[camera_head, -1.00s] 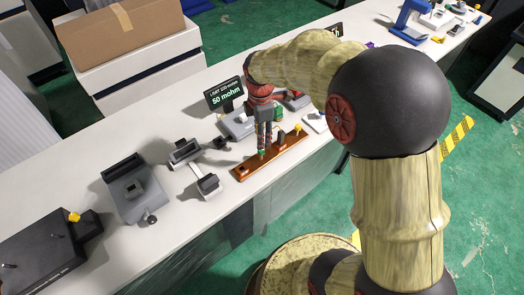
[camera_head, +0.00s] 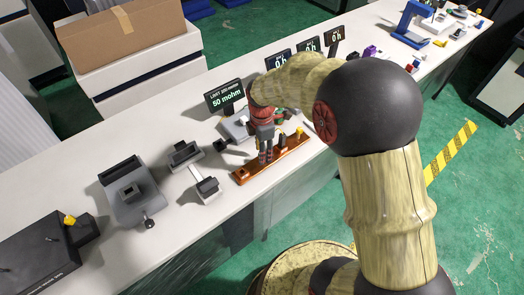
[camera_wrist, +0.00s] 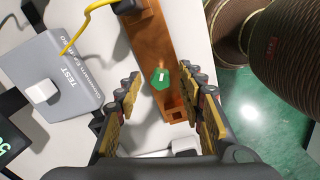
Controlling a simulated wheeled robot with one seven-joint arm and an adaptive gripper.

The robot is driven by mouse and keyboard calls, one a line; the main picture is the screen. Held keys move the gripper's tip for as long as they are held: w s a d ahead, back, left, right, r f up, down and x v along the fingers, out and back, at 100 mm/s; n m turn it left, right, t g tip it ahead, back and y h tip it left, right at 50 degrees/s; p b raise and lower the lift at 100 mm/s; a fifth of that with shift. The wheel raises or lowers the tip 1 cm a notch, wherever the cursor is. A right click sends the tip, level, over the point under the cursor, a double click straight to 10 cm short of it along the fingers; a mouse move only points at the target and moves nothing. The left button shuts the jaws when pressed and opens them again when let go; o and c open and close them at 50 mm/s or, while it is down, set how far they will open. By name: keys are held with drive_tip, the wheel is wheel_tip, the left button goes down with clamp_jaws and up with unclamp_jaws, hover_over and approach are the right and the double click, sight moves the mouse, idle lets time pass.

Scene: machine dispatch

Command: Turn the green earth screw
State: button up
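The green earth screw (camera_wrist: 161,78) shows in the wrist view as a small green hexagonal head with a pale mark on it. It sits on an orange-brown bar (camera_wrist: 145,35), which also lies on the white bench in the head view (camera_head: 243,176). My gripper (camera_wrist: 164,92) points down over the bar, its fingers apart on either side of the screw with visible gaps. In the head view my gripper (camera_head: 265,154) is over the bar's middle and hides the screw. Whether the fingertips are level with the screw head is hard to tell.
A grey tester (camera_wrist: 65,75) marked TEST has a white button (camera_wrist: 41,92) and a yellow cable (camera_wrist: 78,30) near the bar. A display (camera_head: 225,97) reads 50 mohm. Grey fixtures (camera_head: 130,190) stand left on the bench; more displays (camera_head: 308,48) stand behind.

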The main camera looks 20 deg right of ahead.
drive_tip(key=shift+c, duration=0.9)
drive_tip(key=c, duration=0.7)
clamp_jaws()
drive_tip(key=shift+m, duration=0.3)
